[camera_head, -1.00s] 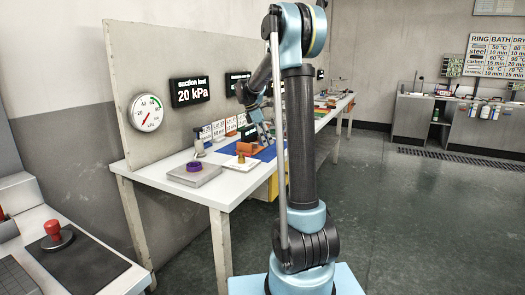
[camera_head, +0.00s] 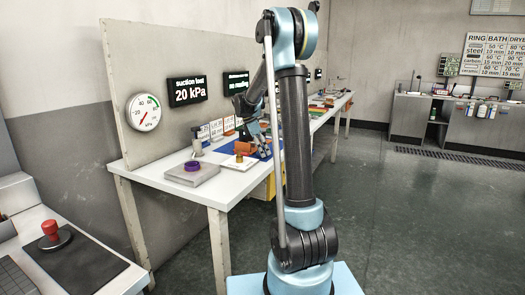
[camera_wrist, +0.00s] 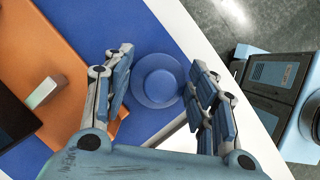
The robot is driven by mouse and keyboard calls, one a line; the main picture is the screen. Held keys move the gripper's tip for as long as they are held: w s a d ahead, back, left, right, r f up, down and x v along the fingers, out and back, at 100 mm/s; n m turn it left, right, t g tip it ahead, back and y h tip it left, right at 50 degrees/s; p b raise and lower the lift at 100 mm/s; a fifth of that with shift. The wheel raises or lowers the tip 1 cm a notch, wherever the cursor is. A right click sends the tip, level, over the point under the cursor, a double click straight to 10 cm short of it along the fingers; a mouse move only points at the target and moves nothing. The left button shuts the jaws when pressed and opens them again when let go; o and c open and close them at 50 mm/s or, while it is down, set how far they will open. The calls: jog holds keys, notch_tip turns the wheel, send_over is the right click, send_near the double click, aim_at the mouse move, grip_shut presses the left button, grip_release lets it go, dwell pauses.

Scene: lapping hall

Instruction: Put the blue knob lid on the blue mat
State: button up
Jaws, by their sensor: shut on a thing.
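The blue knob lid (camera_wrist: 158,80) is round, with a lighter raised middle, and sits between my fingers in the wrist view. My gripper (camera_wrist: 160,88) is shut on it, with the finger pads on its left and right sides. The blue mat (camera_wrist: 190,28) spreads under and around the lid; I cannot tell whether the lid touches it. In the head view my gripper (camera_head: 262,146) is low over the table, and the blue mat (camera_head: 223,143) shows only in part. The lid is hidden there.
An orange tray or board (camera_wrist: 40,50) lies on the mat to the left. A panel rises behind.

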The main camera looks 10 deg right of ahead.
jog(key=shift+f, duration=0.4)
jog(key=o, duration=1.3)
jog(key=shift+c, duration=0.2)
